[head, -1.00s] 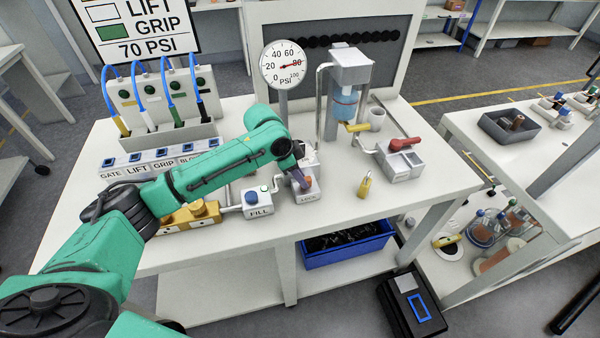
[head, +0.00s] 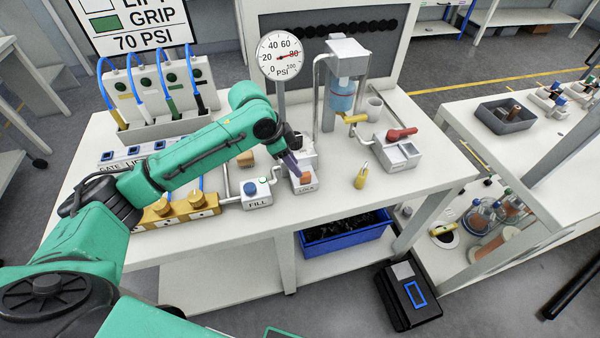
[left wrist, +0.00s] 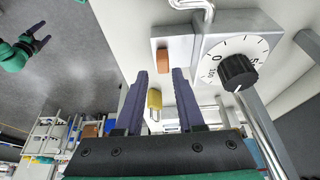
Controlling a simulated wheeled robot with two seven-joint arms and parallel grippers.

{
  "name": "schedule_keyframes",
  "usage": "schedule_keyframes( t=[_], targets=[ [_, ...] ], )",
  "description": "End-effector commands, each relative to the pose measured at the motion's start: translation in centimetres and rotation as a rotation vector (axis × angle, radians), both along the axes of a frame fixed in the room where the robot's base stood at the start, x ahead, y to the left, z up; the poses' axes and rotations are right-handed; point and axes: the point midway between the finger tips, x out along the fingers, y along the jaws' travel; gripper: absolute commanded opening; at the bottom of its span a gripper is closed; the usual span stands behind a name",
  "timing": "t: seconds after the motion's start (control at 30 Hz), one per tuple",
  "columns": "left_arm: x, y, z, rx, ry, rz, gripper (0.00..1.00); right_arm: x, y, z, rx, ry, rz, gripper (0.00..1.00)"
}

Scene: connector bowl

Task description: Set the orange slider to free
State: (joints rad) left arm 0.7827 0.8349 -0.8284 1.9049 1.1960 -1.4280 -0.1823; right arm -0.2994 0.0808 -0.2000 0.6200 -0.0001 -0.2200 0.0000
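The orange slider (head: 306,177) sits on a small white block (head: 304,187) labelled LOCK near the table's front edge. The left wrist view shows the slider (left wrist: 161,57) on the block's pale face, just beyond my fingertips. My left gripper (head: 297,170) is close above the slider in the head view, partly covering the block. In the left wrist view its two dark fingers (left wrist: 159,73) are apart with nothing between the tips. A word for free is not legible. My right gripper (left wrist: 40,42) is small at the upper left of the left wrist view, its fingers apart, away from the table.
A dial with a black knob (left wrist: 238,71) stands right beside the slider's block. The FILL box (head: 257,194) is to the left. A pressure gauge (head: 281,55) stands behind.

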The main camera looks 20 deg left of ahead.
Motion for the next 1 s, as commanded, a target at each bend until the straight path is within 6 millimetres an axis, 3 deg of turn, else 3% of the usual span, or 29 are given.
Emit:
schedule_keyframes(
  t=[0.2, 0.33, 1.0],
  targets=[
    [-1.3, 2.1, 5.8, 0.002, -0.005, 0.0, 0.38, 0.0, 0.0, -1.0, 0.001, 0.0, 0.0, 0.79],
    [-1.7, 2.7, 7.9, 0.0, -0.002, 0.0, 0.38, 0.0, 0.1, -1.1, 0.001, 0.0, 0.0, 0.79],
    [-2.0, 2.9, 8.6, 0.001, 0.001, -0.001, 0.38, 0.3, 0.1, -1.1, 0.002, -0.005, 0.0, 0.79]
  ],
)
